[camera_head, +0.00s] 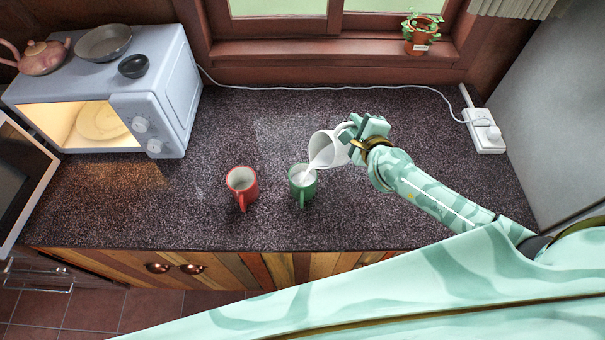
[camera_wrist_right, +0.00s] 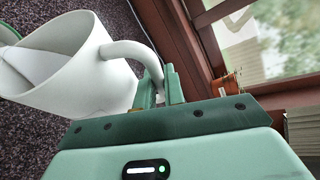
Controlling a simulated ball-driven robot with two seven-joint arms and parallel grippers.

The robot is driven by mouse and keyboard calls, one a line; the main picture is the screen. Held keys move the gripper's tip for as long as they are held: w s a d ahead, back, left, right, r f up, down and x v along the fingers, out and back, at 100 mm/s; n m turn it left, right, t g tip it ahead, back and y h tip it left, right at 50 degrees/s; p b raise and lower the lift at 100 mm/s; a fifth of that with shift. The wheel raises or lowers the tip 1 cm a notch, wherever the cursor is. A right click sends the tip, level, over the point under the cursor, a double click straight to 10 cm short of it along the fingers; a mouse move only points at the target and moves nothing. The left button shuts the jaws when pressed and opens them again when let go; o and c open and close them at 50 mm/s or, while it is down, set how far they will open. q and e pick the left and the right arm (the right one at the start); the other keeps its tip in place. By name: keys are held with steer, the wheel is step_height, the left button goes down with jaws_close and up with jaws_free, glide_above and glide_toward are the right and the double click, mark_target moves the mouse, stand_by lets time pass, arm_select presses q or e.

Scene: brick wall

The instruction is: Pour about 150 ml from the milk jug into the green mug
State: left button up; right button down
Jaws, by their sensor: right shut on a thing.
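The white milk jug (camera_head: 326,148) is tilted to the left above the green mug (camera_head: 301,189), with white milk at its lip and reaching down toward the mug. White milk shows inside the green mug, which stands upright on the counter. My right gripper (camera_head: 353,140) is shut on the jug's handle, to the right of the mug. In the right wrist view the jug (camera_wrist_right: 85,75) is tilted, with milk inside, and its handle sits between the fingers of the right gripper (camera_wrist_right: 160,90). My left gripper is not in view.
A red mug (camera_head: 241,184) stands left of the green mug, apart from it. A microwave (camera_head: 170,95) with dishes on top is at the left. A power strip (camera_head: 484,130) with a white cable is at the right. The counter (camera_head: 260,130) behind the mugs is mostly clear.

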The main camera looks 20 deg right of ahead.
steer(key=d+f, duration=0.1)
steer(key=d+f+m+y, duration=0.1)
steer(key=f, duration=0.1)
steer(key=f+m+b, duration=0.1)
steer(key=shift+w+d+f+g+y, duration=0.2)
steer(key=shift+w+d+g+y, duration=0.1)
steer(key=shift+w+d+g, duration=0.1)
steer(key=shift+w+d+m, duration=0.1)
steer(key=shift+d+m, duration=0.1)
steer(key=shift+m, duration=0.1)
steer(key=shift+d+f+m+y, duration=0.1)
steer(key=shift+d+m+y, duration=0.1)
steer(key=shift+m+y, duration=0.2)
steer(key=shift+d, duration=0.1)
stand_by(0.6)
steer(key=shift+w+d+f+m+g, duration=0.2)
steer(key=shift+d+f+m+g, duration=0.1)
steer(key=shift+d, duration=0.2)
steer(key=shift+w+d+f+m+y+b, duration=0.2)
steer(key=shift+d+f+m+y+b, duration=0.6)
steer(key=shift+b, duration=0.45)
steer(key=shift+w+d+f+m+y+b, duration=0.2)
steer(key=shift+d+f+m+y+b, duration=0.35)
steer(key=shift+f+b, duration=0.5)
steer(key=shift+w+d+f+m+y+b, duration=0.2)
steer(key=shift+d+f+m+y+b, duration=0.45)
steer(key=shift+b, duration=0.75)
steer(key=shift+d, duration=0.1)
